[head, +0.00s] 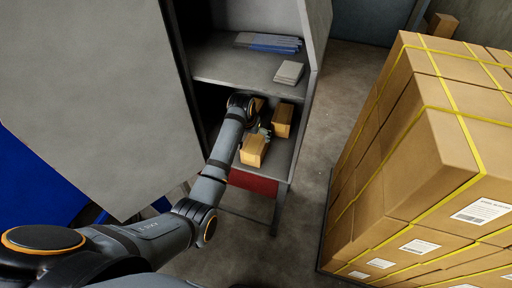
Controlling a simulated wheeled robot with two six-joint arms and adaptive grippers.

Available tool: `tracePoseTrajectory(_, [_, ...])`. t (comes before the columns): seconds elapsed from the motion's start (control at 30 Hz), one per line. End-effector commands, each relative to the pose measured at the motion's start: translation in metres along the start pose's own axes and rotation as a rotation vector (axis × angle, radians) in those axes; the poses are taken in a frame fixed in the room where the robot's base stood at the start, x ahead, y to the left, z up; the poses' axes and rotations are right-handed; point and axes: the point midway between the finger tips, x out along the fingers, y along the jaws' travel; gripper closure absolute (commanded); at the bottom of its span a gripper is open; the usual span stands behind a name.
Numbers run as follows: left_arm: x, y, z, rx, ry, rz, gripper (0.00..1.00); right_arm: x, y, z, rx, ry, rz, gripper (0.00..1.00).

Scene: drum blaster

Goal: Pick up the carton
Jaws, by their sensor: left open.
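Small brown cartons stand on the lower shelf of a grey cabinet in the head view. One carton (254,150) is at the shelf's front, and another carton (283,120) stands behind it to the right. Part of a further carton (259,104) shows beside my left wrist, mostly hidden. My left arm reaches into the cabinet from the lower left. My left gripper (264,129) is open among the cartons; its fingers are small and partly hidden, and I cannot tell whether they touch one. My right gripper is not in view.
The cabinet's upper shelf (225,68) holds blue-grey flat items (268,42) and a small pale stack (289,72). The open grey door (95,100) stands left of my arm. A strapped stack of large boxes (425,150) fills the right. Bare floor (310,215) lies between.

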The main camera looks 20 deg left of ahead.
Motion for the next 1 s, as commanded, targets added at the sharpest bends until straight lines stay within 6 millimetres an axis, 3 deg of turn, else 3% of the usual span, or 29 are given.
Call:
tracePoseTrajectory(0.1, [0.016, 0.000, 0.000, 0.000, -0.001, 0.000, 0.00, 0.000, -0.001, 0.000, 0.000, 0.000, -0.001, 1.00])
tracePoseTrajectory(0.37, [0.028, 0.000, -0.003, 0.000, 0.000, 0.000, 0.00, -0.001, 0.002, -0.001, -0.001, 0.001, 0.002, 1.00])
tracePoseTrajectory(0.67, [0.070, 0.000, -0.008, -0.001, -0.001, -0.001, 0.00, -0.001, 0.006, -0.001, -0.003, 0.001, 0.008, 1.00])
tracePoseTrajectory(1.0, [0.074, 0.000, -0.008, -0.001, 0.001, -0.001, 0.00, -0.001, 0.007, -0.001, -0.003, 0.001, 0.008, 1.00])
